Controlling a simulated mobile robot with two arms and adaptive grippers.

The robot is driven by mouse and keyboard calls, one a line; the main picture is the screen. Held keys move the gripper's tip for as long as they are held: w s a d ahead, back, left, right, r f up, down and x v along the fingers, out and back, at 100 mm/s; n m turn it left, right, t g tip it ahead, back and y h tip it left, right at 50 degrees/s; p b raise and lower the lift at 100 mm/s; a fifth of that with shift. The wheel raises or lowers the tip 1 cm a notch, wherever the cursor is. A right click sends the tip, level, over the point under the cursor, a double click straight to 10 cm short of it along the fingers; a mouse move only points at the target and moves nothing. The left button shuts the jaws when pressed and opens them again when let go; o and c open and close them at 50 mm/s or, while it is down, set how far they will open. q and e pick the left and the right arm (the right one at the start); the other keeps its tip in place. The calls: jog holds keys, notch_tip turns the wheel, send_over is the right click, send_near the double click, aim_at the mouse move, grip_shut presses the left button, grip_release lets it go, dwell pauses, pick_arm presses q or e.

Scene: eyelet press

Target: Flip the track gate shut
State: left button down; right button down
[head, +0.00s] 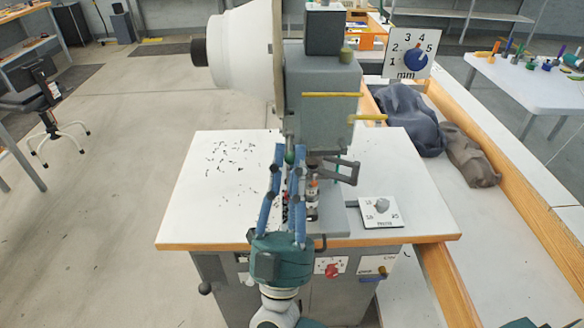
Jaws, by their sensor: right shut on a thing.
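The eyelet press (322,95) stands on the white worktable. My right gripper (289,156) reaches in from the front with its two blue fingers on either side of the press's lower working area. It is shut on a small green knob (290,158) between its fingertips. The knob may belong to the track gate, but I cannot make out the gate's shape or its position. The fingers and the press head hide much of this spot.
A dark handle (341,169) juts out just right of the fingers. A small dial plate (381,212) lies on the table (205,205) at right. Dark specks are scattered at left. Grey and brown bags (410,120) lie in the wood-edged trough beyond. The table's left front is clear.

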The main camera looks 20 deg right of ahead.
jog(key=shift+w+y, duration=0.1)
jog(key=shift+y, duration=0.2)
jog(key=c, duration=1.8)
grip_release()
jog(key=shift+f, duration=0.1)
jog(key=shift+o, duration=0.7)
jog(key=shift+w+a, duration=0.15)
jog(key=shift+s+f, duration=0.25)
jog(key=shift+f, duration=0.05)
jog(key=v, duration=1.1)
jog(key=shift+f, duration=0.2)
jog(key=shift+w+a, duration=0.1)
